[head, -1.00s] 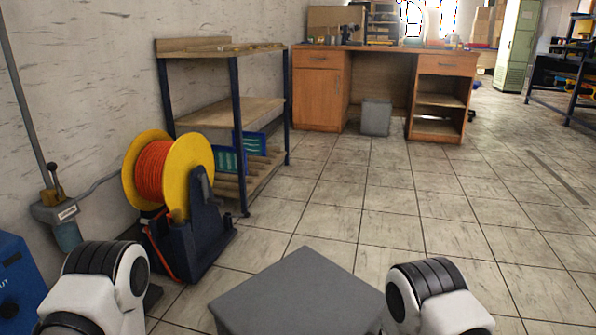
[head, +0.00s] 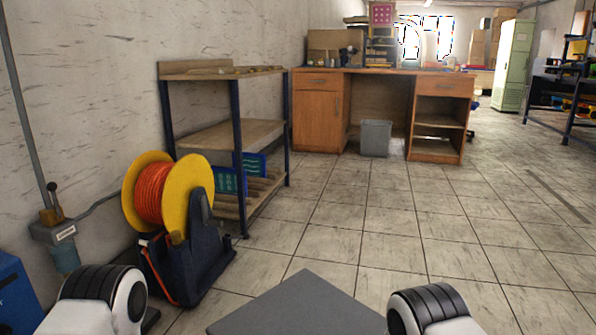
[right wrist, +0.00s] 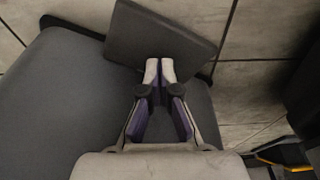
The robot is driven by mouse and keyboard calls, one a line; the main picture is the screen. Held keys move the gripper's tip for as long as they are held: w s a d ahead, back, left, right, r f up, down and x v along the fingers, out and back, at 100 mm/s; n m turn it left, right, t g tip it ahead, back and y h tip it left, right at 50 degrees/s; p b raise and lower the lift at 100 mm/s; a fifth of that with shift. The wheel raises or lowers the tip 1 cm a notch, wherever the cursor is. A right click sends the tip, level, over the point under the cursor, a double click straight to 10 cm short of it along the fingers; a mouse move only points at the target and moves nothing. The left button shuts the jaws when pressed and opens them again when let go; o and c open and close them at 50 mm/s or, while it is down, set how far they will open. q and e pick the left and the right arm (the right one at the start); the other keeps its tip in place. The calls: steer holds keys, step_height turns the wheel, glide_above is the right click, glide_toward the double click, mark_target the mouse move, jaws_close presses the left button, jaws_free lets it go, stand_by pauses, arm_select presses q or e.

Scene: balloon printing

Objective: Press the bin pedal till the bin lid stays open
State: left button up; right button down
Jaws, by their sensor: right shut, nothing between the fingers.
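A grey wastebasket (head: 375,138) stands on the floor under the desk in the head view; no pedal can be made out on it. A flat grey square top (head: 300,308) is cut off at the bottom of the head view; I cannot tell if it belongs to a bin. In the right wrist view my right gripper (right wrist: 160,68) is shut and empty. Its fingertips overlap the near edge of a dark grey plate (right wrist: 165,32); contact cannot be told. My left gripper is out of view; only white and black arm parts show.
A yellow reel (head: 188,195) of orange cable stands at left by a metal-framed shelf (head: 225,135). A wooden desk (head: 320,105) is at the back. A blue box (head: 15,290) is at the lower left. Tiled floor is clear at middle and right.

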steer(key=b+x, duration=0.1)
steer(key=x, duration=0.2)
steer(key=d+b+x, duration=0.1)
steer(key=b+x, duration=0.1)
steer(key=shift+s+f, duration=0.2)
steer(key=shift+f, duration=0.3)
steer(key=shift+r, duration=0.3)
stand_by(0.5)
steer(key=p+v, duration=0.2)
steer(key=a+p+v, duration=0.1)
steer(key=p+v, duration=0.5)
steer(key=shift+w+a+r, duration=0.3)
steer(key=shift+f, duration=0.15)
